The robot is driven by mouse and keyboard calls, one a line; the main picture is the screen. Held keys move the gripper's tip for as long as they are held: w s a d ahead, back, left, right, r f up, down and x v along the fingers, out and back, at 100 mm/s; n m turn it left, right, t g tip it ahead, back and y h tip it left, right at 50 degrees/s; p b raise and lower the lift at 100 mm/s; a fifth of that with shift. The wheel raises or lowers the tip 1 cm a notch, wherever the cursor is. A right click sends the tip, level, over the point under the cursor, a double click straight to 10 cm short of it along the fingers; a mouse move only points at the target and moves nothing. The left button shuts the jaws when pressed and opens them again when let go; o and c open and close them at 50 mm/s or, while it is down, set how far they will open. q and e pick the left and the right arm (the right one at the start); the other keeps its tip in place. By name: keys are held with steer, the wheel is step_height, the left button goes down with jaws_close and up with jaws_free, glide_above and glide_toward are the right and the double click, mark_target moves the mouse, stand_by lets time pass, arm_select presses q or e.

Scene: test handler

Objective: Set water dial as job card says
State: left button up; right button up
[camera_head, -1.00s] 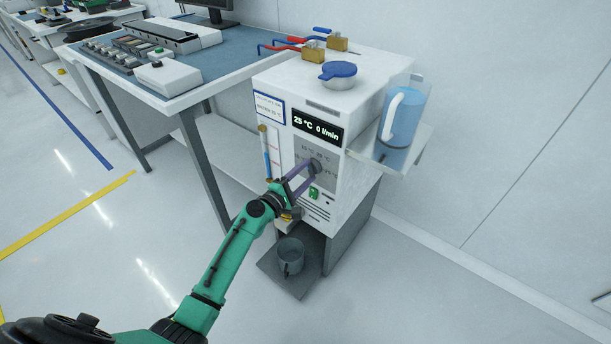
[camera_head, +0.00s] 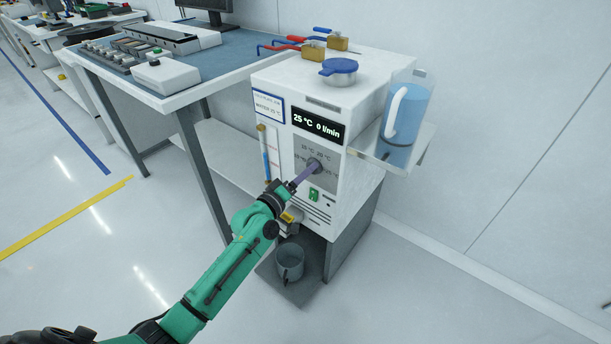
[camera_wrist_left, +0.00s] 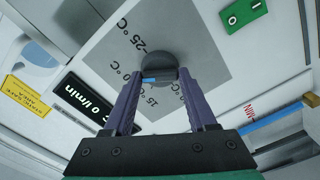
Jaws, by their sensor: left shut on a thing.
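The job card (camera_head: 269,107) is a blue-framed sheet on the white machine's front; its bottom line seems to read water 25 °C. The display (camera_head: 318,125) reads 25 °C and 0 l/min. The dark round water dial (camera_head: 315,164) sits on a grey panel with temperature labels. In the left wrist view the dial (camera_wrist_left: 158,66) has a blue mark on its near left side, and labels 25, 20 and 15 °C show around it. My left gripper (camera_head: 311,171) is shut on the dial, a purple finger on either side (camera_wrist_left: 159,77). My right gripper is out of view.
A green switch (camera_head: 314,194) sits below the dial. A jug (camera_head: 405,118) stands on the side shelf, and a grey mug (camera_head: 290,262) below the machine. A workbench (camera_head: 190,95) stands left.

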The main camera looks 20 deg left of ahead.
arm_select(q)
steer(key=shift+m+p, duration=0.85)
steer(key=shift+m, duration=5.05)
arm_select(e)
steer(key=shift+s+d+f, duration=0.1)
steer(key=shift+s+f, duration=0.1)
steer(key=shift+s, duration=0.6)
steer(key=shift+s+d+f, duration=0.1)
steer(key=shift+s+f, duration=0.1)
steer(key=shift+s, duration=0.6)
arm_select(q)
steer(key=o, duration=1.4)
steer(key=shift+c, duration=0.2)
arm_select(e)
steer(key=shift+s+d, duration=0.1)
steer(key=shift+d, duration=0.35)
arm_select(q)
steer(key=p+v, duration=0.2)
steer(key=v, duration=1.2)
steer(key=shift+s, duration=0.3)
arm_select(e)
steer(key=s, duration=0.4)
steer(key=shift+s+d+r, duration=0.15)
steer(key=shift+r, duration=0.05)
